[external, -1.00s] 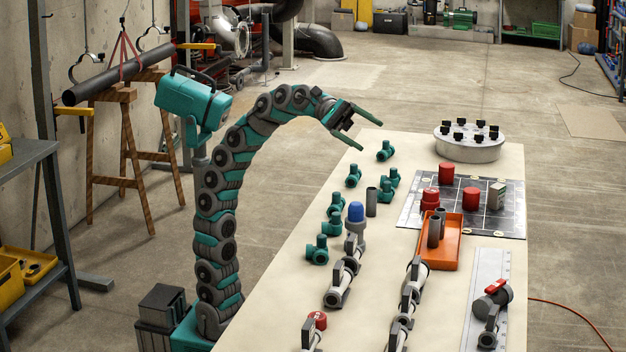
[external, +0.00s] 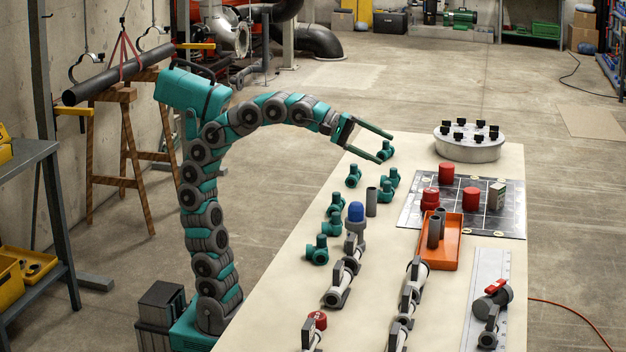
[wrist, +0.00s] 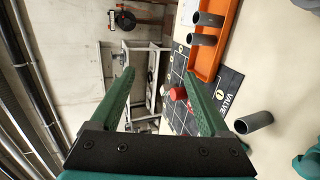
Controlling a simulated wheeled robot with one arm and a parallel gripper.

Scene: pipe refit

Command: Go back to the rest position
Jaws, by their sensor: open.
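My gripper (external: 386,144) is open and empty in the external view.
Several teal fittings (external: 353,176), a blue-capped piece (external: 355,215) and grey pipe assemblies (external: 340,285) stand on the table. An orange tray (external: 450,253) holds grey tubes. A round grey flange (external: 468,148) sits at the back. A pipe on trestles (external: 118,75) stands left.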

